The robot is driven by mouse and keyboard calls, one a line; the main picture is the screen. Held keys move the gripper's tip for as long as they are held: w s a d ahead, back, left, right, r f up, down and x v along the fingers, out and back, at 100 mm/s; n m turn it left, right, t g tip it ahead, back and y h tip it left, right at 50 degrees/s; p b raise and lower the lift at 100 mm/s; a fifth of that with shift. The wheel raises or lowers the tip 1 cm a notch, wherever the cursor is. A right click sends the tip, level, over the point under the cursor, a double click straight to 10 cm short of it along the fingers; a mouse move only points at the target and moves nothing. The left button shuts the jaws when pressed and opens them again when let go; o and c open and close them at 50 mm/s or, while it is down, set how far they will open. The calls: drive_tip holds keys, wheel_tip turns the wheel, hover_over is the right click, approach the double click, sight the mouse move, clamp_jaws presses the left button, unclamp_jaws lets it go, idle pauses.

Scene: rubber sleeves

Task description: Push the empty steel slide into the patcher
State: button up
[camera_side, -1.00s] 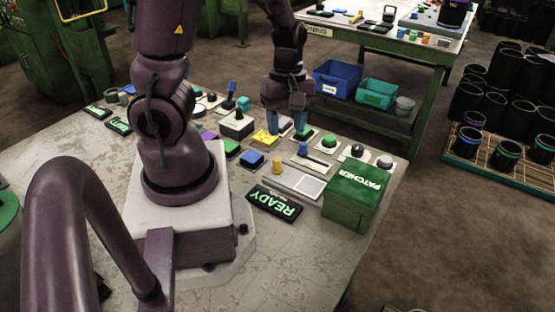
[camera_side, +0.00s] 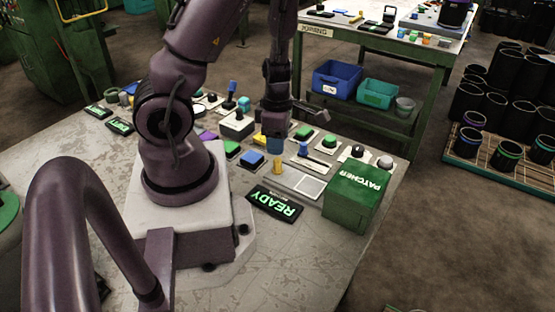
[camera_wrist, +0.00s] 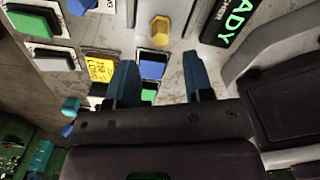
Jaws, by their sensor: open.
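The steel slide (camera_side: 293,180) is a flat grey plate on the table with a pale square pocket (camera_side: 310,187) that looks empty. Its right end lies beside the green box marked PATCHER (camera_side: 350,200). A brass-yellow knob (camera_side: 277,167) stands upright at its left end. My gripper (camera_side: 274,148) points down just above and behind the knob in the side view. In the wrist view my gripper (camera_wrist: 163,75) has its two blue fingers apart with nothing held, and the knob (camera_wrist: 160,30) shows ahead of them. The pocket and patcher are outside the wrist view.
A lit READY sign (camera_side: 275,201) lies in front of the slide. Blue (camera_side: 252,159) and green (camera_side: 303,133) buttons and a black knob (camera_side: 357,152) stand close around. A yellow tag (camera_wrist: 100,68) shows in the wrist view. The table's front is clear.

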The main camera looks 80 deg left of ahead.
sight(278, 159)
drive_tip(key=shift+f, duration=3.25)
drive_tip(key=shift+c, duration=0.4)
